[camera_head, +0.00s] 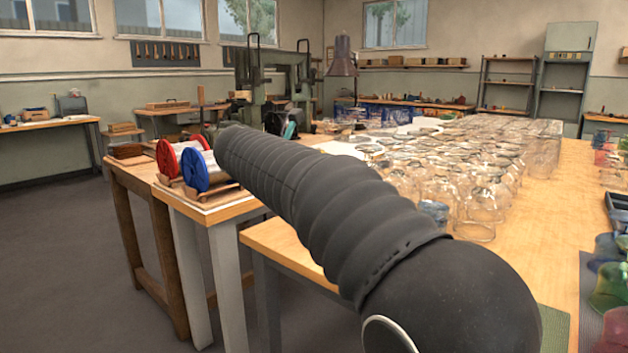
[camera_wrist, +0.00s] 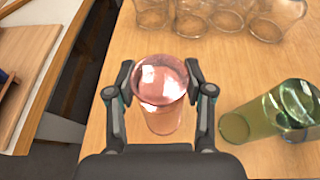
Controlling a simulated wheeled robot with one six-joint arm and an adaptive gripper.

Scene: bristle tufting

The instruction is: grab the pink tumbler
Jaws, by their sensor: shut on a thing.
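In the wrist view the pink tumbler (camera_wrist: 161,92) is a see-through pink glass, upright over the wooden tabletop. My gripper (camera_wrist: 161,84) has one finger on each side of it, shut on it near its upper part. I cannot tell whether its base touches the table. In the head view my arm covers the place of the gripper, and neither the gripper nor the pink tumbler can be made out there.
Many clear glasses (camera_head: 480,150) crowd the wooden table (camera_head: 545,215). The table's edge lies left of the tumbler. Red (camera_head: 172,158) and blue (camera_head: 195,172) spools stand left of my arm.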

